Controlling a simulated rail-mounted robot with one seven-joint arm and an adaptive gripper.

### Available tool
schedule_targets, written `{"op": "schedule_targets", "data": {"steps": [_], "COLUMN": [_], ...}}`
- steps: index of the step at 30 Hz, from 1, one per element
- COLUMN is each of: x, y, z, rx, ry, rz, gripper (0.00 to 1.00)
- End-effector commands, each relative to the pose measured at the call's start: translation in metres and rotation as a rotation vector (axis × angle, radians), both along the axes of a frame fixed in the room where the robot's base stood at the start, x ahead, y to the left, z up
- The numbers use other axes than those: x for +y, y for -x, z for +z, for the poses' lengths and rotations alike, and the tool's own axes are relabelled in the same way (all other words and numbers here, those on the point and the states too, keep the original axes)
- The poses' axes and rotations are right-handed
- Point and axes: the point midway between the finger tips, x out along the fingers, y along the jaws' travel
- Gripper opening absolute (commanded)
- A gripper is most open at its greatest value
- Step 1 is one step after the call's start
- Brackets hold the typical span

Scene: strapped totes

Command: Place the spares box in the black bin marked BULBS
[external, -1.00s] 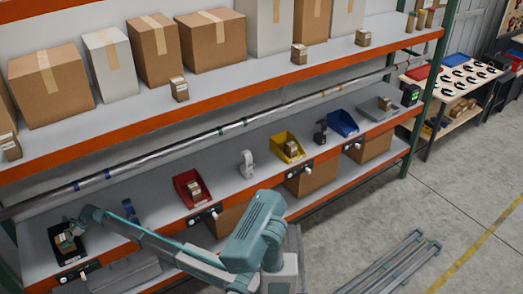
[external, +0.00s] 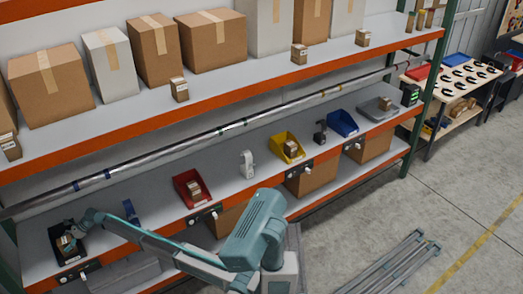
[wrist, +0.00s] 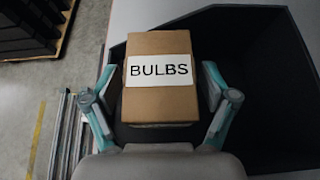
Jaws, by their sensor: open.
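A brown cardboard box (wrist: 159,78) with a white label reading BULBS lies in the dark bin (wrist: 262,110) in the wrist view. My gripper (wrist: 160,95) is open, with one finger on each side of this box; firm contact cannot be told. In the external view, my gripper (external: 71,232) is at the black bin (external: 55,238) on the far left of the lower shelf, with the box (external: 67,246) inside. The bin's front label is too small to read. No label reading SPARES can be read on any box.
Along the lower shelf stand a red bin (external: 181,181) and a yellow bin (external: 277,146), each with a small box, a blue bin (external: 343,122), and a grey scale (external: 371,112) bearing a box. The upper shelf (external: 240,88) holds large cartons and several small boxes.

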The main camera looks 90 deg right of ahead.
Motion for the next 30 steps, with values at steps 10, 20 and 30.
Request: {"op": "schedule_targets", "data": {"steps": [10, 20, 30], "x": [-0.015, -0.045, -0.058], "y": [0.024, 0.070, 0.088], "z": [0.014, 0.044, 0.059], "rx": [-0.001, -0.001, 0.000], "ry": [0.001, 0.001, -0.001], "rz": [-0.003, -0.002, 0.000], "gripper": [0.84, 0.84, 0.84]}}
